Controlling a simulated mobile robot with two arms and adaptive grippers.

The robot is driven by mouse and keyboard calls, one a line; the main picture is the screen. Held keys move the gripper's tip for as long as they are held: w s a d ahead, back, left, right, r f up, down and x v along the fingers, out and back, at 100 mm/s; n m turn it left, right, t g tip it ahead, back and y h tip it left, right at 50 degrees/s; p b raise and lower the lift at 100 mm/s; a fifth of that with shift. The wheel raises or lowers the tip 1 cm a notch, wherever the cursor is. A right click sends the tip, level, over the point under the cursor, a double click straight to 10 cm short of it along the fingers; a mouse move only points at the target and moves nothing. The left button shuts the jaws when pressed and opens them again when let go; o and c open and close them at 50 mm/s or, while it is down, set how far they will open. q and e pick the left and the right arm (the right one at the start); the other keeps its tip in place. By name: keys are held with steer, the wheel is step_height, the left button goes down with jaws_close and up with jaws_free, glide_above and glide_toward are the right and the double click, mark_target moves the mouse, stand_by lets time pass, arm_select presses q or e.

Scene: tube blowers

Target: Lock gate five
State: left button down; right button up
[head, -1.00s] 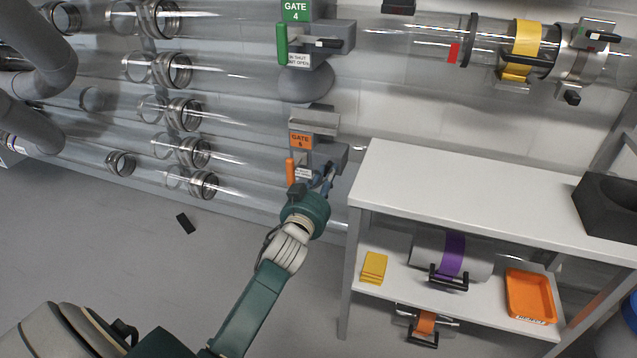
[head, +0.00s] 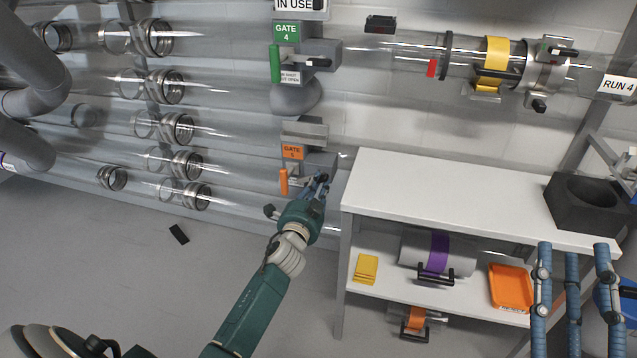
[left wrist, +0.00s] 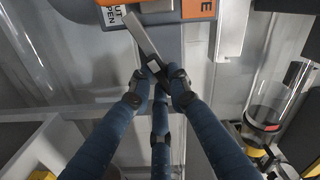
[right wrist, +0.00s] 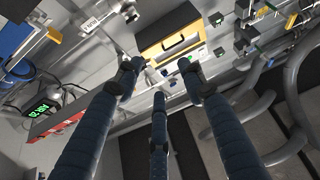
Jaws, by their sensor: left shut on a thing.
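The gate five unit, with an orange gate label (head: 292,152) whose number is hard to read, is on the lowest tube by the wall, below the green gate 4 label (head: 286,33). An orange handle (head: 283,181) hangs upright at its left side. My left gripper (head: 320,183) is at the unit's right side. In the left wrist view, my left gripper (left wrist: 158,78) is shut on a slanted grey lever (left wrist: 143,38) in front of the unit's grey face. My right gripper (head: 572,250) is open and empty, fingers upward, at the lower right.
A white table (head: 440,200) stands right of the gate, its near left corner close to my left gripper. It carries a black block (head: 590,215). Its lower shelf holds a purple-banded cylinder (head: 438,255) and an orange tray (head: 510,288). A small black piece (head: 179,234) lies on open floor.

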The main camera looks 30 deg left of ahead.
arm_select(q)
steer(key=shift+f+m, duration=0.1)
steer(key=shift+m, duration=2.4)
arm_select(e)
steer(key=shift+w+f+g, duration=0.35)
steer(key=shift+f, duration=0.25)
steer(key=shift+w+f+g, duration=0.3)
steer(key=shift+f+g, duration=0.05)
steer(key=shift+f, duration=0.25)
arm_select(q)
steer(key=c, duration=1.6)
jaws_free()
steer(key=shift+c, duration=0.2)
arm_select(e)
steer(key=shift+h, duration=0.4)
steer(key=shift+f, duration=0.15)
arm_select(q)
steer(key=v, duration=1.2)
steer(key=shift+a, duration=0.1)
